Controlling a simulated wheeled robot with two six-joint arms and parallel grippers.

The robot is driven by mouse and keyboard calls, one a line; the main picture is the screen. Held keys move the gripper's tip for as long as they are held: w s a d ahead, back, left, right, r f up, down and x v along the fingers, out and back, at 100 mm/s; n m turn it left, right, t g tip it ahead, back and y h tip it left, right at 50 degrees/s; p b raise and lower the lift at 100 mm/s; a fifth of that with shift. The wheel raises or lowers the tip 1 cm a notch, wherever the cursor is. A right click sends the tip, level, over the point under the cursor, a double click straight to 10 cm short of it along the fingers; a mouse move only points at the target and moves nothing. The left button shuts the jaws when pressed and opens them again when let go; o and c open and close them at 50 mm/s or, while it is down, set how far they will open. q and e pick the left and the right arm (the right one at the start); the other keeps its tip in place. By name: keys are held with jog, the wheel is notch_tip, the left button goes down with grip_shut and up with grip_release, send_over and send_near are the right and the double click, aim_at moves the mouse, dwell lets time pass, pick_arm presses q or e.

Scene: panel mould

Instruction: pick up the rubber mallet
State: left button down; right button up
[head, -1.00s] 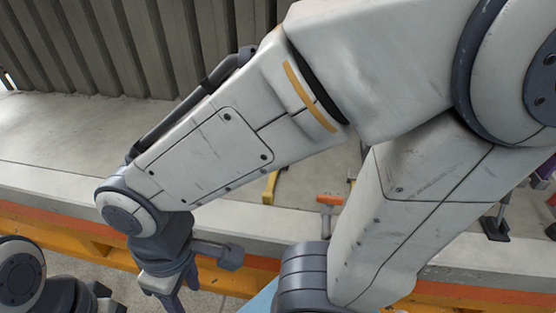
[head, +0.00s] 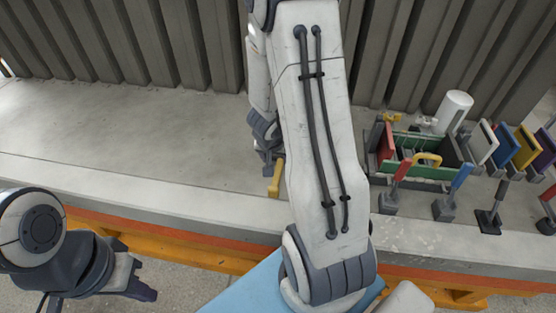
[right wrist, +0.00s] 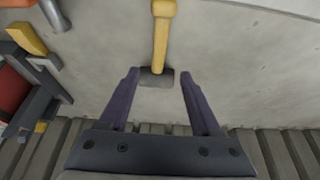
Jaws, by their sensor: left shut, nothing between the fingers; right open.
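The rubber mallet (right wrist: 161,38), with a yellow handle and a dark grey head, lies on the concrete in the right wrist view. Its head is between the spread purple fingertips of my right gripper (right wrist: 160,77), which is open; I cannot tell how far above the mallet the fingers are. In the head view the yellow handle (head: 275,180) shows just left of my right arm, and the arm hides part of the area around it. My left gripper (head: 145,290) is shut and empty at the lower left, away from the mallet.
A white cylinder (head: 455,108) stands behind. A corrugated wall (head: 100,40) bounds the back. The concrete slab at left (head: 100,130) is clear.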

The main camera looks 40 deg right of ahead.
aim_at(278, 168)
jog(key=b+x, duration=0.3)
jog(key=x, duration=0.2)
jog(key=shift+s+d+f, duration=0.1)
jog(key=shift+d, duration=0.05)
jog(key=b+x, duration=0.1)
jog(key=x, duration=0.1)
jog(key=b+x, duration=0.2)
jog(key=x, duration=0.1)
jog(key=shift+w+d, duration=0.15)
jog(key=shift+w, duration=0.1)
jog(key=shift+f+b, duration=0.15)
jog(key=shift+b, duration=0.15)
grip_shut()
dwell(1.4)
